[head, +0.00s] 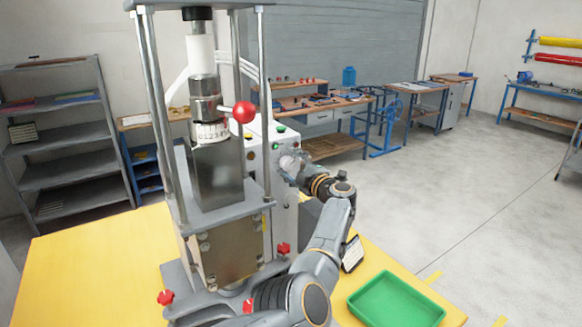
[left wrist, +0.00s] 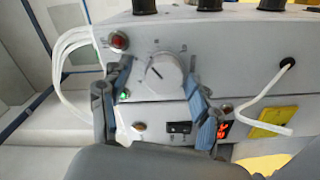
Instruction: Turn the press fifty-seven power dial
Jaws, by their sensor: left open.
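The power dial (left wrist: 158,76) is a round white knob with a dark pointer line, on the grey front panel of the control box (left wrist: 225,55). In the left wrist view the pointer tilts to the upper left. My left gripper (left wrist: 156,74) is open, with one blue-padded finger on each side of the dial. I cannot tell whether either finger touches it. In the head view my left gripper (head: 291,163) is at the face of the control box (head: 257,150), to the right of the press (head: 215,170), and covers most of the dial. My right gripper is not in view.
The press's red ball handle (head: 244,112) sticks out nearby. A green tray (head: 397,302) lies on the yellow table (head: 95,262).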

